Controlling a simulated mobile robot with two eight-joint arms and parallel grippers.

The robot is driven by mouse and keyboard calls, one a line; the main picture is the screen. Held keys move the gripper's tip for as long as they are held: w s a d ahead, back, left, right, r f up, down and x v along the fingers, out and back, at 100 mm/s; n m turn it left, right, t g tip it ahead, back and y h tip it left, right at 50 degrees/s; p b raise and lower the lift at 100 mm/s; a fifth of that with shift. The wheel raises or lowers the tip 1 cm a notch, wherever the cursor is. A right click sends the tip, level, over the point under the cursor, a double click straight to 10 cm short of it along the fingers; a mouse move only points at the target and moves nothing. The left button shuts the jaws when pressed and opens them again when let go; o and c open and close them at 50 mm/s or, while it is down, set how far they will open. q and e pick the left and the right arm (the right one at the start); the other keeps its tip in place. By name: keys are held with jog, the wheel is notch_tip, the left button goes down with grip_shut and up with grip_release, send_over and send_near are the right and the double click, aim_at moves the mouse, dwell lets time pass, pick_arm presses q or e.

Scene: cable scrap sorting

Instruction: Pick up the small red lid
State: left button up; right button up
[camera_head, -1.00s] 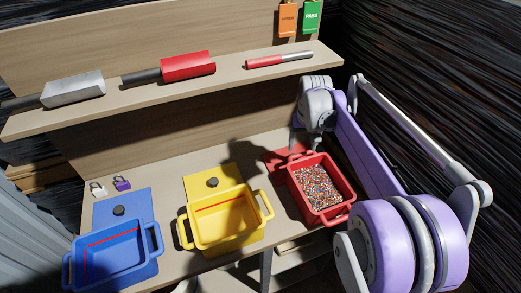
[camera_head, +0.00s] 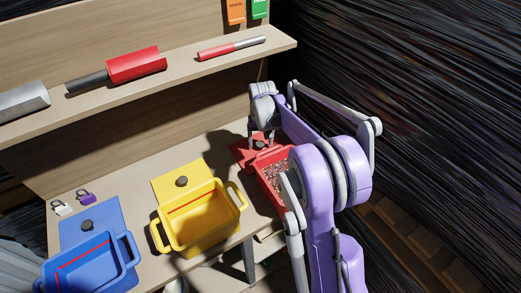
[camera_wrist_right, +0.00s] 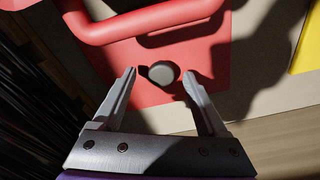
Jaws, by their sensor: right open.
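The small red lid (camera_head: 241,153) lies flat on the table behind the red bin (camera_head: 283,203), partly in shadow. Its round dark knob shows near my right gripper (camera_head: 262,136). In the right wrist view the lid (camera_wrist_right: 215,65) fills much of the area between and beyond the fingers. Its grey knob (camera_wrist_right: 162,73) sits between the two fingertips of the open gripper, with a gap on each side. The fingers hold nothing. Whether the fingertips touch the lid, I cannot tell. My left gripper is not in view.
The red bin's handle (camera_wrist_right: 150,24) is close beyond the fingers. A yellow lid (camera_head: 166,189) and yellow bin (camera_head: 203,243) stand left of it, then a blue lid (camera_head: 77,224) and blue bin (camera_head: 118,276). A shelf (camera_head: 150,94) with tools runs above the table.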

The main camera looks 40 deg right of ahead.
jog(key=shift+a+f, duration=0.15)
jog(key=shift+f, duration=0.1)
jog(key=shift+c, duration=0.2)
grip_shut()
jog(key=shift+w, duration=0.1)
